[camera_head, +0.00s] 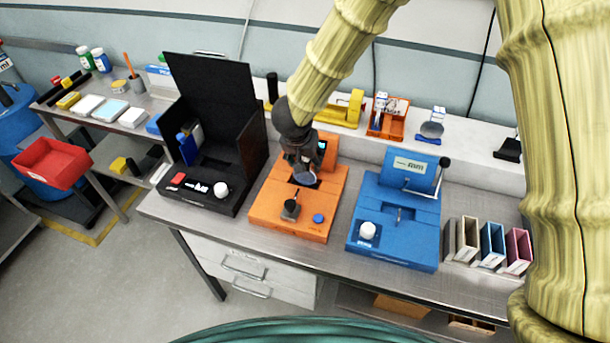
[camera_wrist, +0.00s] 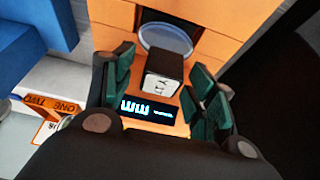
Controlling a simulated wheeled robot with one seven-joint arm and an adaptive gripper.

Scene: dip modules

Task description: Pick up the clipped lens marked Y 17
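The clipped lens (camera_wrist: 165,40) is a round, clear bluish disc with a black clip (camera_wrist: 163,62). The clip's white label is upside down and appears to read Y 17. In the head view the lens (camera_head: 304,178) shows just below my gripper (camera_head: 302,158), over the orange module (camera_head: 262,208). In the wrist view my gripper (camera_wrist: 162,88) has its green-padded fingers apart, one on each side of the clip. A gap shows at the left finger; contact at the right cannot be told.
A blue module (camera_head: 408,247) stands right of the orange one, with an open black case (camera_head: 222,95) on its left. Coloured holders (camera_head: 490,245) stand at the right. A lit display (camera_wrist: 147,110) is close to the fingers. Behind are an orange bin (camera_head: 388,118) and a yellow device (camera_head: 345,108).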

